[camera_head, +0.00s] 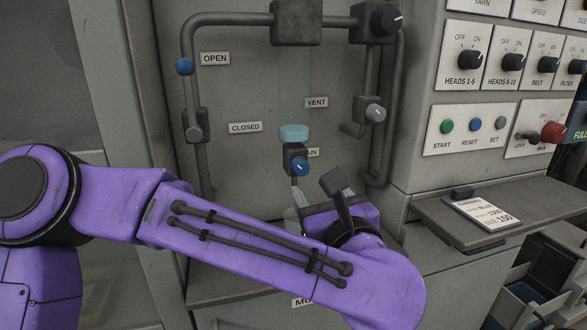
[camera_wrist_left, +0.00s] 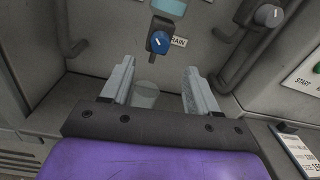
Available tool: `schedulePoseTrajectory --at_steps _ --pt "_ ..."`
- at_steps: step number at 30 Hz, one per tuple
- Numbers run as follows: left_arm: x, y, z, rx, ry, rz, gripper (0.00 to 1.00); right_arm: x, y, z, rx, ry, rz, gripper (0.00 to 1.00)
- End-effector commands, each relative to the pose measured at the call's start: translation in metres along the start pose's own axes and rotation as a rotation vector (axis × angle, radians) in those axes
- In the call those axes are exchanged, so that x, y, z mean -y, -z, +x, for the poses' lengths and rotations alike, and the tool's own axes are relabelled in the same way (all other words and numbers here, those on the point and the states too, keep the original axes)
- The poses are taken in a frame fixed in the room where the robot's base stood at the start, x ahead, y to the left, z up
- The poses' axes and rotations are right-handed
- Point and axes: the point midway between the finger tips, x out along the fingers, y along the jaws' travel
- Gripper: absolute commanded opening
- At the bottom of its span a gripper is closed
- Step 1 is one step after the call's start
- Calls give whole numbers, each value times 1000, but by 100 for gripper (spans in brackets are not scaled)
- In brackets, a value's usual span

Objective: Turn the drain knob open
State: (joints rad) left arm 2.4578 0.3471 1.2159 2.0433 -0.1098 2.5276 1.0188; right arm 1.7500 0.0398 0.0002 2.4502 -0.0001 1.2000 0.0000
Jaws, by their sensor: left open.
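The drain knob (camera_head: 299,166) is a small blue round knob with a white pointer mark on a dark valve body, below a pale teal cylinder (camera_head: 294,132).
A translucent cup-like vessel (camera_wrist_left: 145,94) stands below the knob. Grey pipes run on both sides, with a blue ball-ended lever (camera_head: 184,67) at left and a vent knob (camera_head: 375,112) at right. A grey shelf (camera_head: 540,200) with a card juts out at right.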

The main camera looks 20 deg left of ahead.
Motion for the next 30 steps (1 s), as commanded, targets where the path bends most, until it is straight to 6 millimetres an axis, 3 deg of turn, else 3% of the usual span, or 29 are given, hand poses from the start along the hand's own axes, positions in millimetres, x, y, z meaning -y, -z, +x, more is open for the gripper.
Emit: schedulePoseTrajectory --at_steps 6,12,23,28,30 --pt "-2 -1 51 -4 -7 3 60 -1 4 -9 0 0 0 43" --pt "-3 -1 85 -1 -6 3 60 -1 6 -13 0 0 0 43" --pt "-3 0 94 2 -4 4 60 -1 6 -13 0 0 0 43" --pt "-3 0 94 2 -4 5 4 -1 6 -13 0 0 0 43" --pt "-4 0 94 1 -5 5 4 -1 6 -13 0 0 0 43"
